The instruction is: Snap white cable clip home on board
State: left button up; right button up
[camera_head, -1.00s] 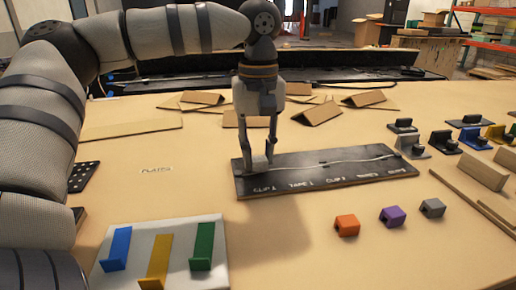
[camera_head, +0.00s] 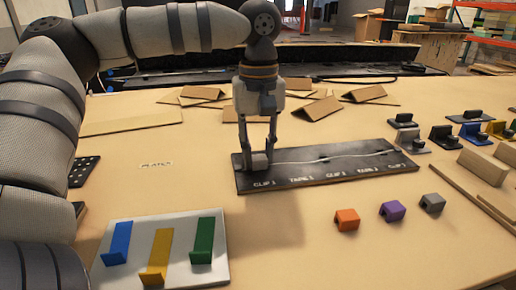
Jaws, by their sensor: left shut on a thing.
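The dark board (camera_head: 330,172) lies on the table, with printed labels along its front and a thin white cable (camera_head: 340,157) running along its length. My left gripper (camera_head: 257,160) points down at the board's left end, over the first clip label. My right gripper is not in view.
Orange (camera_head: 347,220), purple (camera_head: 393,211) and grey (camera_head: 433,203) blocks sit in front of the board. A white plate (camera_head: 190,268) with blue, yellow and green pieces is at front left. Cardboard wedges lie behind the board; several coloured clips stand at right.

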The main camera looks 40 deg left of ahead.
pick_arm(q)
jog(key=o, duration=0.8)
jog(key=shift+o, duration=0.2)
jog(key=shift+r, duration=0.1)
notch_tip(320, 180, up, 12)
